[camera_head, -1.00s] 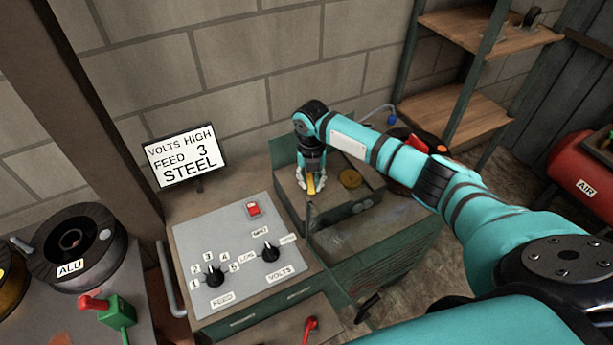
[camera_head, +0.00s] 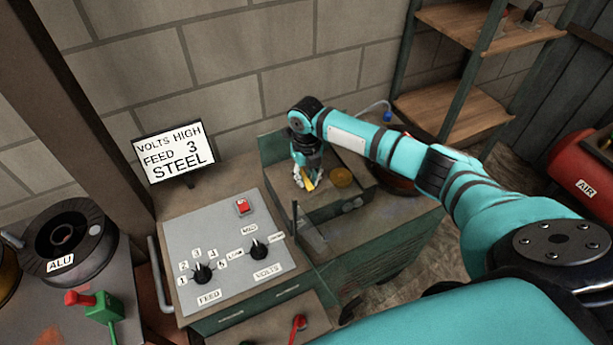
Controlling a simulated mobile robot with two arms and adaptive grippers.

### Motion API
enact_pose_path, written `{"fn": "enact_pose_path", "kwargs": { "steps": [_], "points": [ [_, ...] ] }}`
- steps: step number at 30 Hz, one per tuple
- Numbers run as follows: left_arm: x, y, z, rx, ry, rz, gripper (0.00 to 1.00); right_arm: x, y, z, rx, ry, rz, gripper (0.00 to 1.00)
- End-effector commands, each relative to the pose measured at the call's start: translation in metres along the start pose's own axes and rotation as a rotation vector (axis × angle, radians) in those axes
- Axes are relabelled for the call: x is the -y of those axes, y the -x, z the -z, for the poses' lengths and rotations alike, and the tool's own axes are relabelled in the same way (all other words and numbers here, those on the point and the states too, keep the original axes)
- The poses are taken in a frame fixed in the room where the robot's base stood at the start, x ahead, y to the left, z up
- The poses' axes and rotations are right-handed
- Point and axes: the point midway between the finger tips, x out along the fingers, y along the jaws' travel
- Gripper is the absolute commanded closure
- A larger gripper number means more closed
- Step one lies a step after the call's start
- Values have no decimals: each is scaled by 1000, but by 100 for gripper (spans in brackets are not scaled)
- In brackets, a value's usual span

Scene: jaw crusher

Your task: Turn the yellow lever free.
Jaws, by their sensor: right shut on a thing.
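The yellow lever (camera_head: 309,185) is a small yellow piece inside the open green box on top of the green machine. My right gripper (camera_head: 306,183) points down into the box and is shut on the lever. The fingers hide part of the lever, and I cannot see what it is fixed to. My left gripper is not in view.
A round yellow-brown disc (camera_head: 341,177) lies just right of the gripper. The grey control panel (camera_head: 218,275) with two black knobs and a red switch is at front left. A sign (camera_head: 174,157) reads "VOLTS HIGH FEED 3 STEEL". An ALU spool (camera_head: 71,240) stands far left.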

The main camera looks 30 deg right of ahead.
Motion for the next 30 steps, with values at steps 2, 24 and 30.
{"fn": "enact_pose_path", "kwargs": {
  "steps": [2, 24, 30],
  "points": [
    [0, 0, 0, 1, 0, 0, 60, 1, 2, -2, 5, 3, 1, 100],
    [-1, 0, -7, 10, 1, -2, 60, 0, 17, -2, 5, 2, 0, 58],
    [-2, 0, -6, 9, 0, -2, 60, 0, 60, -2, 7, 2, 1, 58]
  ]
}}
